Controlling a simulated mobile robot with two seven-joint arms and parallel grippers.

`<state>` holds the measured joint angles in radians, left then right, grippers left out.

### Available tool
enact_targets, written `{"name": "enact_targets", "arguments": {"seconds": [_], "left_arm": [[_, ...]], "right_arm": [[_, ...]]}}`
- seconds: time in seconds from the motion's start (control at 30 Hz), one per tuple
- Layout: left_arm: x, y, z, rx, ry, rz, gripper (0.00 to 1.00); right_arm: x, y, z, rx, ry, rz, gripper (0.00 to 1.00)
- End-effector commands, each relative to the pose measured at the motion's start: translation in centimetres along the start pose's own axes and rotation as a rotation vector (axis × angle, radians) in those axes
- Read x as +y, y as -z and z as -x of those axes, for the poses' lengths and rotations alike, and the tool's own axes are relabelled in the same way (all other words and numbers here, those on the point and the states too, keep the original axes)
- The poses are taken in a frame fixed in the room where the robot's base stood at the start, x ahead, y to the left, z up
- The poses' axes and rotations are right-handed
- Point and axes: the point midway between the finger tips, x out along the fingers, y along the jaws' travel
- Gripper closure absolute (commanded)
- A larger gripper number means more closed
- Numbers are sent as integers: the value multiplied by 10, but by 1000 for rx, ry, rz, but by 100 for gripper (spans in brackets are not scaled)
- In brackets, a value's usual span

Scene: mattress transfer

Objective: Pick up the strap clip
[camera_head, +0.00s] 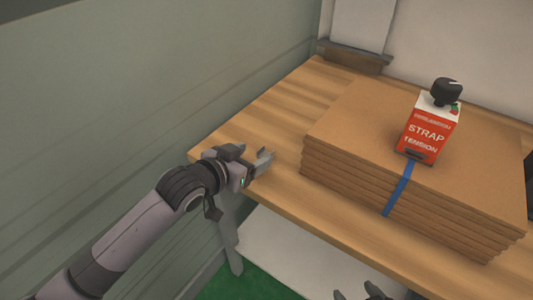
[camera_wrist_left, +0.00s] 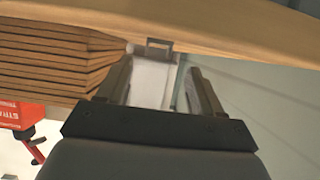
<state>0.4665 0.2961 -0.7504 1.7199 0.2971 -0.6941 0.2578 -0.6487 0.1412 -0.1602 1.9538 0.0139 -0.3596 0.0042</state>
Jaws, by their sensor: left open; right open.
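No separate strap clip can be made out for certain. A red and white box marked STRAP TENSION (camera_head: 428,128), with a black knob on top, stands on a stack of brown sheets (camera_head: 335,160). A blue strap (camera_head: 399,188) runs from the box's dark lower end down the stack's front. My left gripper (camera_head: 265,163) is open and empty over the table's left edge, left of the stack. In the left wrist view its fingers (camera_wrist_left: 160,68) are apart with nothing held between them. My right gripper (camera_head: 368,291) shows only dark fingertips at the bottom edge, open.
The wooden table (camera_head: 270,120) is bare left of the stack. A grey ledge with a white panel (camera_head: 361,22) stands at its far end; a grey bracket (camera_wrist_left: 158,43) shows there in the left wrist view. A green-grey wall (camera_head: 130,110) stands at left.

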Motion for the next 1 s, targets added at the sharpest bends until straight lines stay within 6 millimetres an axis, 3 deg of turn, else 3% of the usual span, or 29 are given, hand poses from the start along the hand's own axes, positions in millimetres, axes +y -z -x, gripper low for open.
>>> {"name": "enact_targets", "arguments": {"seconds": [0.4, 0.8, 0.97, 1.0], "left_arm": [[4, 2, -44, 1, 0, -1, 34], [4, 2, -50, 1, -1, -1, 34], [4, 1, -50, 1, 0, -1, 86], [4, 1, -50, 1, 0, -1, 89]], "right_arm": [[-1, -1, -2, 2, 2, -2, 30], [-2, 0, -1, 3, 3, -3, 30], [-2, 0, -2, 2, 4, -3, 30], [-2, 0, -2, 2, 4, -3, 30]]}}
